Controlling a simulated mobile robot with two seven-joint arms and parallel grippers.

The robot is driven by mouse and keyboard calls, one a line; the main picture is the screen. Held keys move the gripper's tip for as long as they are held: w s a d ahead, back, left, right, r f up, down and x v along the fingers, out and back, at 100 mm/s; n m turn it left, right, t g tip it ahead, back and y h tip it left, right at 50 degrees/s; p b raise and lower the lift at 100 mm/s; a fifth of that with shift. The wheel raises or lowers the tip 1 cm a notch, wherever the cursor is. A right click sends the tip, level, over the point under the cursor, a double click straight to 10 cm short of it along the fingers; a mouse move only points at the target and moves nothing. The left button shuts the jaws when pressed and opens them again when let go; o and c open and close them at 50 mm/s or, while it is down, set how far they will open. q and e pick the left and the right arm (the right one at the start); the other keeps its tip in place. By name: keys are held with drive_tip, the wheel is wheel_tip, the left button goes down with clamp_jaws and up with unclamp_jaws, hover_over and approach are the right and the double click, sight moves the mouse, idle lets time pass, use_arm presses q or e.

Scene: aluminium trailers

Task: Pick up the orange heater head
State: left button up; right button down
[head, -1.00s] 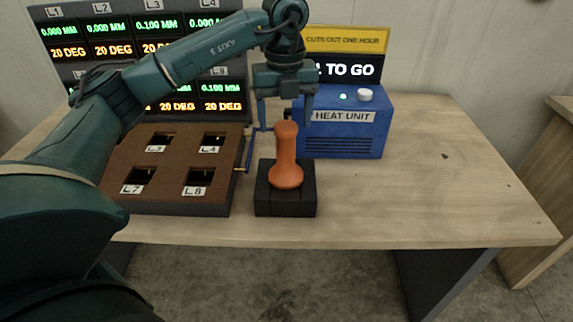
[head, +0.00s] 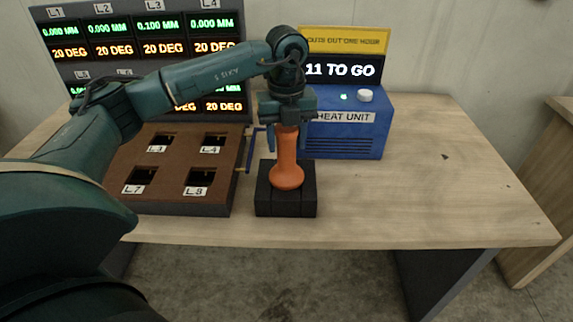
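The orange heater head (head: 287,167) stands upright on a black block stand (head: 286,205) on the table, its wide end down. My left gripper (head: 286,143) points straight down over its upper part, with one finger on each side of the handle. The top of the heater head is hidden by the gripper body. The fingers look spread, with the handle between them. My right gripper does not show.
The blue heat unit (head: 345,142) stands just behind and right of the stand. Screens stand behind. The table's right side (head: 450,180) is clear.

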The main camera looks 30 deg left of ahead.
use_arm(q)
clamp_jaws()
drive_tip(key=shift+r, duration=0.1)
idle(0.6)
